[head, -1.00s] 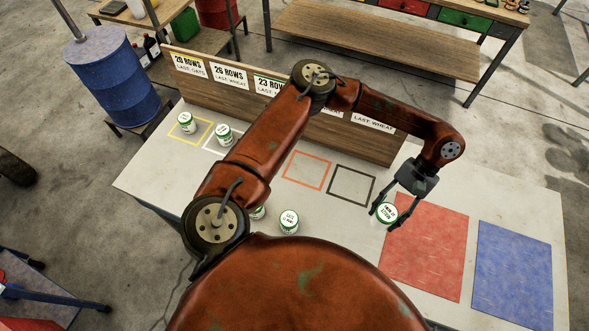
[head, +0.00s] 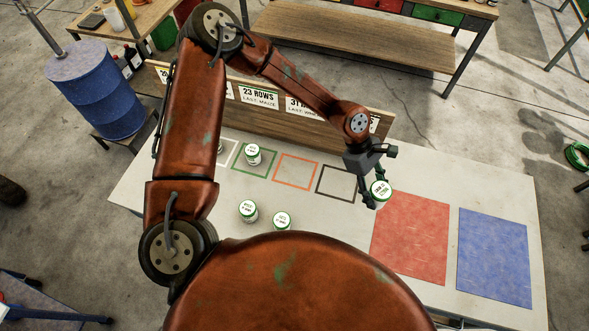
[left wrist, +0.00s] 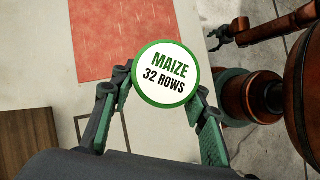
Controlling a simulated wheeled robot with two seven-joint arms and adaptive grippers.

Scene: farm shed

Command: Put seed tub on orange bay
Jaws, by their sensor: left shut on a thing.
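My left gripper (head: 372,195) is shut on a white seed tub with a green-rimmed lid (head: 380,190), between the black bay and the red mat. In the left wrist view the held tub's lid (left wrist: 166,74) reads "MAIZE 32 ROWS". The orange bay (head: 296,171) is an empty outlined square left of the black bay (head: 337,183). Another tub (head: 253,154) stands in the green bay (head: 238,168). Two more tubs stand nearer me, one on the left (head: 248,211) and one on the right (head: 282,221). My right gripper is not in the head view; a dark gripper (left wrist: 222,38) shows in the left wrist view, its jaws unclear.
A wooden board with row signs (head: 258,96) stands along the table's back edge. A red mat (head: 411,238) and a blue mat (head: 494,257) lie on the right. My left upper arm hides the table's left part. The table between orange bay and front tubs is clear.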

